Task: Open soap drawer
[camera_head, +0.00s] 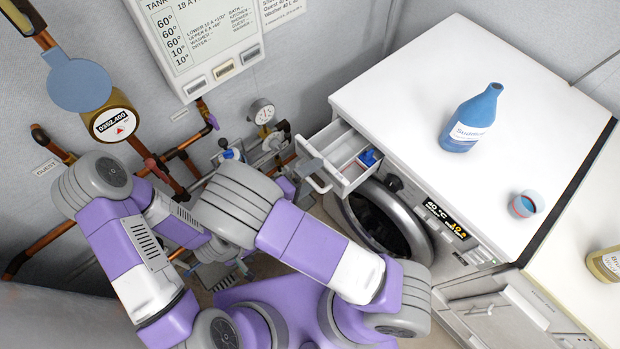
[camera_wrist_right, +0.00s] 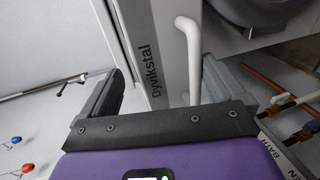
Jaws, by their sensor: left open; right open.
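The soap drawer (camera_head: 336,166) is pulled out of the washing machine's upper left corner, and its compartments and a blue insert show in the head view. Its white handle (camera_head: 318,178) is on the front face. My right gripper (camera_head: 303,172) is at the drawer front, partly hidden by its arm. The handle is nearer the right finger; contact is unclear. My left gripper (camera_head: 222,279) is low at the left, open and mostly hidden by the arms, away from the drawer.
A blue bottle (camera_head: 470,118) and a small cup (camera_head: 526,204) stand on the white machine top (camera_head: 420,70). The round door (camera_head: 388,225) is below the drawer. Copper pipes, a gauge (camera_head: 261,111) and valves crowd the wall left of the drawer.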

